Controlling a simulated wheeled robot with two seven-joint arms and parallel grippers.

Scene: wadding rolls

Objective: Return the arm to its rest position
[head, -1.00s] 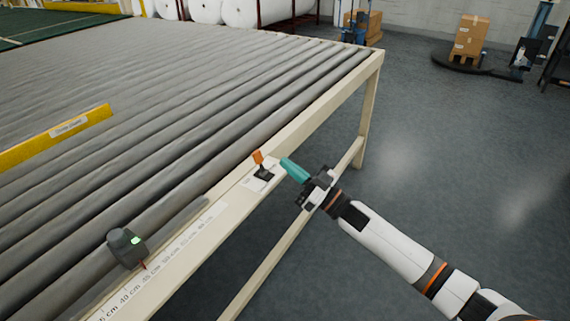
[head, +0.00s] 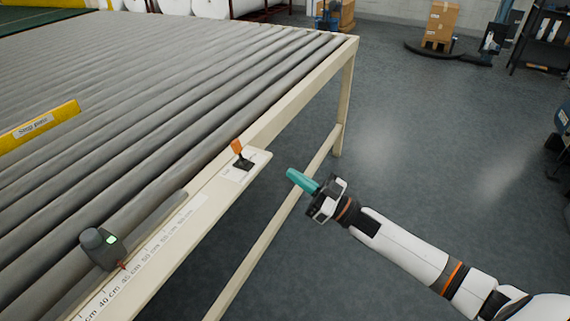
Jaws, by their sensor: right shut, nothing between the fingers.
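My right gripper (head: 302,181), with teal fingers, is shut and empty. It is in the middle of the head view, in the air off the table's front edge, to the right of a small lever switch (head: 240,155) with an orange handle. The gripper and the switch are apart. My right arm (head: 405,247) reaches in from the lower right. My left gripper does not show.
The roller table (head: 274,112) fills the left, with a cream frame. A dark device with a green display (head: 102,248) sits by a centimetre scale (head: 150,250). A yellow bar (head: 38,127) lies across the rollers.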

